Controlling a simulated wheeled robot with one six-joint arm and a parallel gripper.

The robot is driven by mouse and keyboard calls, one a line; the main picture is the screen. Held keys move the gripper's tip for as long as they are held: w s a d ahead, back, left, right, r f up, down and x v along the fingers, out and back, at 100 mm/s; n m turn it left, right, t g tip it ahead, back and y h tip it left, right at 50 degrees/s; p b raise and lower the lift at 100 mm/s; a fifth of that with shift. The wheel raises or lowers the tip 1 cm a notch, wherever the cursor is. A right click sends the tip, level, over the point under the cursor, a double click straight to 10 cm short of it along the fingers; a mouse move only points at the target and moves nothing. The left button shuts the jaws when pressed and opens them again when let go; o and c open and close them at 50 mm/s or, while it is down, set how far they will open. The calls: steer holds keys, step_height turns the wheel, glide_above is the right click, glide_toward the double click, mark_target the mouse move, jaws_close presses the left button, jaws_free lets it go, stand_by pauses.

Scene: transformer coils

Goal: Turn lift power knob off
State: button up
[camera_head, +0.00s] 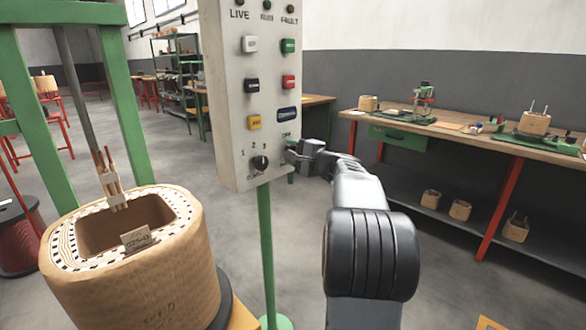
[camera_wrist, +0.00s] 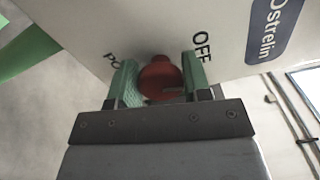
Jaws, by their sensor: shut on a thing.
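The power knob (camera_wrist: 160,78) is a red round knob on the pale face of the control panel (camera_head: 228,100). In the wrist view the word OFF is printed close to it, with part of another label on its other side. My gripper (camera_wrist: 158,72) has its two green fingers around the knob, one on each side, and is shut on it. In the head view my gripper (camera_head: 293,152) is at the panel's lower right edge, and the knob is hidden there. Which way the knob points is hard to tell.
A black selector knob (camera_head: 261,163) sits left of my gripper, below several coloured buttons. The panel stands on a green post (camera_head: 267,250). A large wooden coil (camera_head: 150,270) stands at left under a green frame. A workbench (camera_head: 470,142) is at right; floor between is clear.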

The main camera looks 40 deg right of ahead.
steer(key=shift+f+n+b, duration=0.25)
steer(key=shift+n+b, duration=0.85)
steer(key=shift+b, duration=0.4)
steer(key=shift+r, duration=0.15)
steer(key=o, duration=0.9)
steer(key=s, duration=0.4)
steer(key=s+d+p, duration=0.1)
steer(key=s, duration=0.4)
steer(key=s+d, duration=0.1)
steer(key=s, duration=0.3)
steer(key=shift+s+d, duration=0.15)
steer(key=shift+s, duration=0.15)
